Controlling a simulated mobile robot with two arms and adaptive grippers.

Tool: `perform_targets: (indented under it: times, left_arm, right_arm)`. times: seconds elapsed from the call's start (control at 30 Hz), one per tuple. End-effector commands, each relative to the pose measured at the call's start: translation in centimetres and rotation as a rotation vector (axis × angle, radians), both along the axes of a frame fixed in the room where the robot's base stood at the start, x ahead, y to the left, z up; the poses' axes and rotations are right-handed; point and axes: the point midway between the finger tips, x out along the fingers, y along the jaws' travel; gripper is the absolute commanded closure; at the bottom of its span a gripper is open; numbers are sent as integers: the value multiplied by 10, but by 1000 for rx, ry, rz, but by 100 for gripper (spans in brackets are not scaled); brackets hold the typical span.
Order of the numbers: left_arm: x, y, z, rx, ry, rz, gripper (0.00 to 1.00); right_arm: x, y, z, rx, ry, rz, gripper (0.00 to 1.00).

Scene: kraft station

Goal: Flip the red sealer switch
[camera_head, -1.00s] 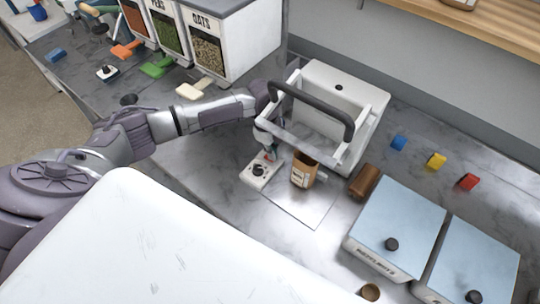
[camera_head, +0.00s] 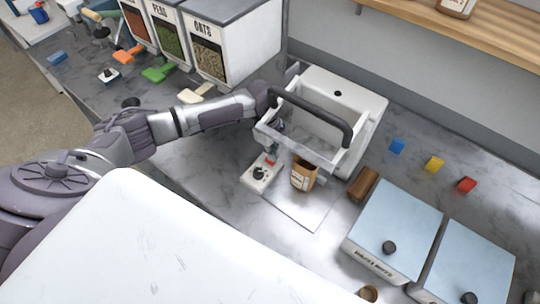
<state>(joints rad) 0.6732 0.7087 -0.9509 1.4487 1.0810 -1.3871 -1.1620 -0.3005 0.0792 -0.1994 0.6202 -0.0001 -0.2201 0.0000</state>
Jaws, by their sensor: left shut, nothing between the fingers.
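The sealer (camera_head: 345,95) is a white machine with a white frame and a dark curved handle (camera_head: 312,112), at the back of the counter. A small white switch box (camera_head: 258,180) with a black knob lies in front of its left side. A small red piece, apparently the red switch (camera_head: 271,160), shows at the box's far end. My left gripper (camera_head: 272,152) is shut and empty, pointing down right at the red switch. The sealer's frame partly hides the gripper, and I cannot tell whether the fingers touch the switch. My right gripper is not in view.
A brown labelled pouch or jar (camera_head: 303,174) stands close right of the switch box. A brown roll (camera_head: 363,184) and two blue-lidded bins (camera_head: 395,225) are further right. Grain dispensers (camera_head: 235,50) stand at the back left.

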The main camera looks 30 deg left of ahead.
Motion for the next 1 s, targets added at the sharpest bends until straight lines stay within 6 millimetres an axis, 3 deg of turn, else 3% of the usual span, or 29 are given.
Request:
perform_targets:
  times: [0.57,1.0]
  left_arm:
    - [1,-1,47,-1,-3,-1,100]
    - [0,-1,49,-1,-1,-1,100]
  right_arm:
    - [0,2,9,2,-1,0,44]
    - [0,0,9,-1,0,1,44]
